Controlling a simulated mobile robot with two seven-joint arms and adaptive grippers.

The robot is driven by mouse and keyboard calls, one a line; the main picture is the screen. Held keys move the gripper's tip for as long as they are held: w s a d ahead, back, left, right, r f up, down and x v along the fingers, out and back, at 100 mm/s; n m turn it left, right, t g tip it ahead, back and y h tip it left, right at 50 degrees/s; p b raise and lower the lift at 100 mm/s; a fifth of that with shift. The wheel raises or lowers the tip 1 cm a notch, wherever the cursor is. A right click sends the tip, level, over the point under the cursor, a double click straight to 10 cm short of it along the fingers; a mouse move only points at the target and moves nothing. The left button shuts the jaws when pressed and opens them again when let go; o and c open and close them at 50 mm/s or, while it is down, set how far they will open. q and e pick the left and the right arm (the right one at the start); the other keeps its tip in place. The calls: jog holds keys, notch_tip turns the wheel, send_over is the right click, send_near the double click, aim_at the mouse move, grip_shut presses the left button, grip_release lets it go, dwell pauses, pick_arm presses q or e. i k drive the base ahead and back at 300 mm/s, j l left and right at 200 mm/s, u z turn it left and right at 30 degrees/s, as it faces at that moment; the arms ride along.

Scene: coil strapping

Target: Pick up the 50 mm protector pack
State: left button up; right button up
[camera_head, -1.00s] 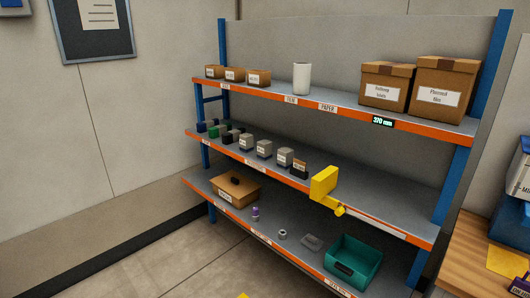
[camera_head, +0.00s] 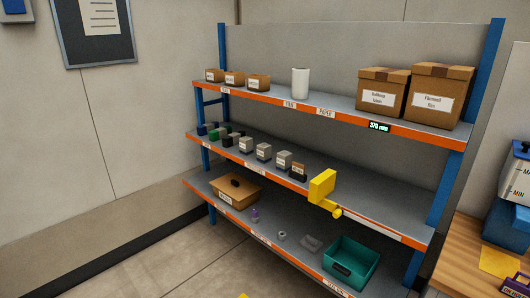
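Small packs stand in a row on the middle shelf (camera_head: 380,200). Three grey packs with white labels show there: one at the left (camera_head: 246,145), one in the middle (camera_head: 263,151) and one at the right (camera_head: 283,160). A brown-topped pack with a dark base (camera_head: 299,170) stands just right of them. Their labels are too small to read, so I cannot tell which is the 50 mm protector pack.
Darker small items (camera_head: 214,133) stand at the middle shelf's left end. A yellow device (camera_head: 322,186) sits at its front edge. The top shelf holds cartons (camera_head: 436,95) and a white roll (camera_head: 300,82). Below are a teal bin (camera_head: 351,262) and a brown box (camera_head: 236,188). A wooden bench (camera_head: 460,260) stands right.

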aim_at(264, 150)
jog(key=i+j, duration=0.1)
jog(key=i, duration=0.35)
jog(key=i+j+z, duration=0.1)
jog(key=i, duration=0.35)
jog(key=i+j, duration=0.1)
jog(key=i, duration=0.35)
jog(key=z, duration=0.05)
